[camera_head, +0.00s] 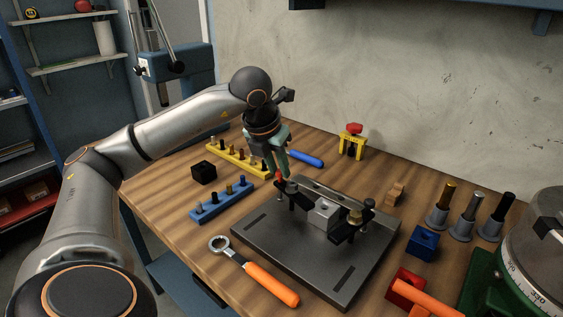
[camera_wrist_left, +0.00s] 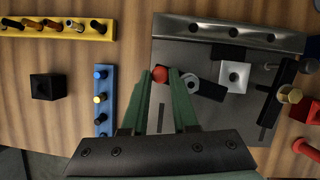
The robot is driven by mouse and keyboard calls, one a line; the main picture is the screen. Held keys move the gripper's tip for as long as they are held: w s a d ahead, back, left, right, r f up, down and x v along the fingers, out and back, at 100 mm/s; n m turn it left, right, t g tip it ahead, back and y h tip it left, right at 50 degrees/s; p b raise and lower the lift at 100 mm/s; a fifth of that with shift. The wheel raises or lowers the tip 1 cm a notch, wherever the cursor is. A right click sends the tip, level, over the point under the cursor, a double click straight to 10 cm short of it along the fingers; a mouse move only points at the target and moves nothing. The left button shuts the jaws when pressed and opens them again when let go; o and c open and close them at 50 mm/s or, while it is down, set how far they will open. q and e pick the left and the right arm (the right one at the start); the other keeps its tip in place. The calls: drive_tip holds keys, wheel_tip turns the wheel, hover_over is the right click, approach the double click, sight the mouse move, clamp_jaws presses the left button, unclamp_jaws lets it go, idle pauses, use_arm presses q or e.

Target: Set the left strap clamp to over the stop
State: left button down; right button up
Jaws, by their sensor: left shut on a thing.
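The left strap clamp (camera_head: 304,202) is a dark bar on the grey fixture plate (camera_head: 268,242), beside a silver block (camera_head: 323,214). In the left wrist view, the clamp bar (camera_wrist_left: 211,90) has a round grey nut (camera_wrist_left: 191,81) and a red knob (camera_wrist_left: 160,74) at its left end. My left gripper (camera_head: 279,176) reaches down from above, and its green fingers are shut on the red knob (camera_wrist_left: 159,75). The clamp's inner end lies close to the silver block; contact is unclear. I cannot clearly identify the stop. My right gripper is out of view.
The right strap clamp (camera_head: 345,230) with a brass nut is beyond the block. A blue pin rack (camera_head: 221,203), yellow rack (camera_head: 235,157) and black cube (camera_head: 204,172) are left of the plate. Blue and red blocks are at right.

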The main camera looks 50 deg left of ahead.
use_arm(q)
drive_tip(key=shift+s+d+n+y, duration=0.1)
drive_tip(key=shift+s+n+y, duration=0.35)
drive_tip(key=shift+n, duration=0.75)
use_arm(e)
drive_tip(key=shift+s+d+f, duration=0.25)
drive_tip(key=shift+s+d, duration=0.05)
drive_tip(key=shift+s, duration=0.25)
use_arm(q)
drive_tip(key=shift+g, duration=0.3)
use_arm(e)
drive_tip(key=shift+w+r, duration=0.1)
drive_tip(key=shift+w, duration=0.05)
use_arm(q)
drive_tip(key=c, duration=1)
unclamp_jaws()
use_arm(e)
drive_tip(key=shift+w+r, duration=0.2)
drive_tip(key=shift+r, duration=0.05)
